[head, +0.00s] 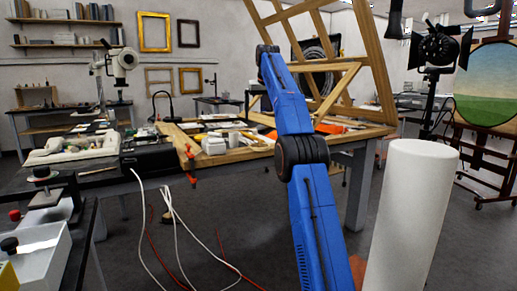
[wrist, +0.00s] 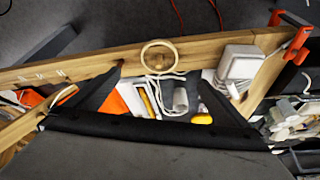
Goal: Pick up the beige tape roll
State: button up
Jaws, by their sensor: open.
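A thin beige ring, which looks like the tape roll (wrist: 159,41), lies over a wooden beam (wrist: 100,64) in the upper middle of the wrist view. Wood shows through its open middle. My gripper (wrist: 160,77) is open, its two dark fingers spread wide below the ring in the picture. Nothing is held between them. The ring appears apart from both fingers. I cannot make out the tape roll or my gripper's jaws in the head view.
The workbench (head: 255,152) is cluttered with tools, and a large wooden frame (head: 345,85) leans over it. A white cylinder (head: 412,215) stands at the right.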

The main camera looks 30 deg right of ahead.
jog(key=x, duration=1.6)
jog(key=shift+w+d+f, duration=0.15)
jog(key=shift+w+f, duration=0.1)
jog(key=c, duration=1)
